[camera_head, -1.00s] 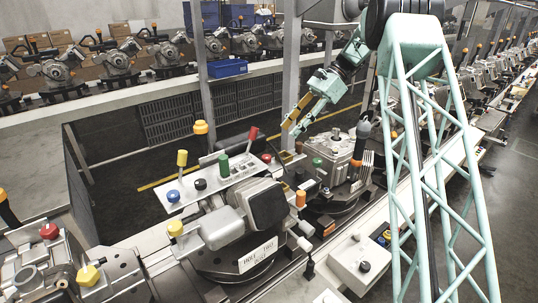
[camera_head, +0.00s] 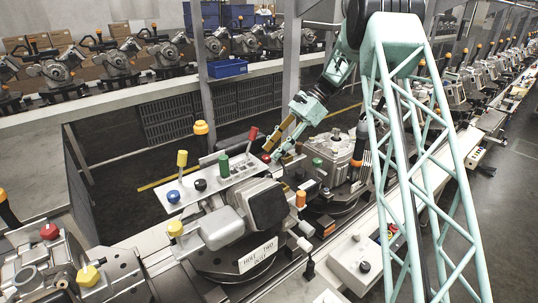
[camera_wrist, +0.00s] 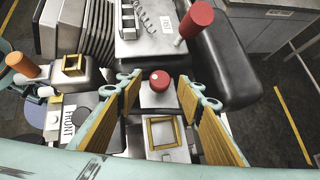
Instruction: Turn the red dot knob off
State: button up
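The red knob (camera_wrist: 159,81) has a small pale dot on its top and sits on a white block. In the wrist view it appears between the tips of my gripper (camera_wrist: 160,84), with a gap on each side. In the head view the red knob (camera_head: 266,158) is at the right end of the white control panel (camera_head: 215,181), close beside my gripper (camera_head: 276,153). My gripper is open and empty and points down and left. I cannot tell how far its tips are above the knob.
A red-topped lever (camera_head: 252,134), a green lever (camera_head: 223,164) and a yellow lever (camera_head: 182,158) rise from the panel. A blue knob (camera_head: 173,196) and a black knob (camera_head: 200,184) are at its left. A machine with a green knob (camera_head: 317,162) stands on the right.

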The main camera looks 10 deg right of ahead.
aim_at(266, 159)
jog(key=shift+x, duration=1.35)
jog(key=shift+c, duration=0.9)
jog(key=c, duration=0.7)
